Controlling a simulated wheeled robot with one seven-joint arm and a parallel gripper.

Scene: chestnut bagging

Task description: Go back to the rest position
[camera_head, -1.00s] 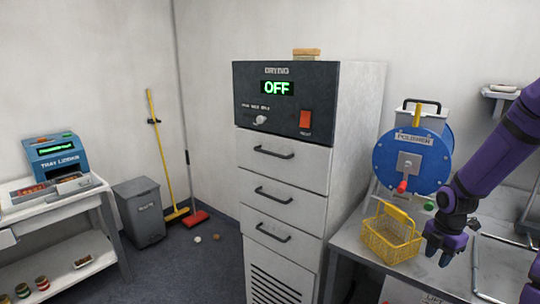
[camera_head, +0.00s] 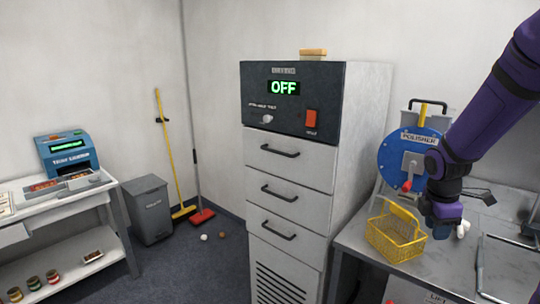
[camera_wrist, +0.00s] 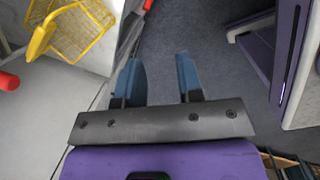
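My gripper (camera_head: 441,232) is at the end of my purple arm, on the right of the head view. It hangs beside the yellow wire basket (camera_head: 395,240), which stands on the grey table. In the wrist view my gripper (camera_wrist: 160,82) has two blue fingers spread apart with only the floor between them, so it is open and empty. The basket also shows at the upper left of the wrist view (camera_wrist: 84,32), apart from the fingers.
The blue polisher drum (camera_head: 400,150) stands behind my gripper on the grey table (camera_head: 440,275). The drying cabinet (camera_head: 300,155) reads OFF, with its drawers shut. A grey bin (camera_head: 148,210) and a yellow broom (camera_head: 167,140) stand left. The floor (camera_head: 205,265) between is mostly clear.

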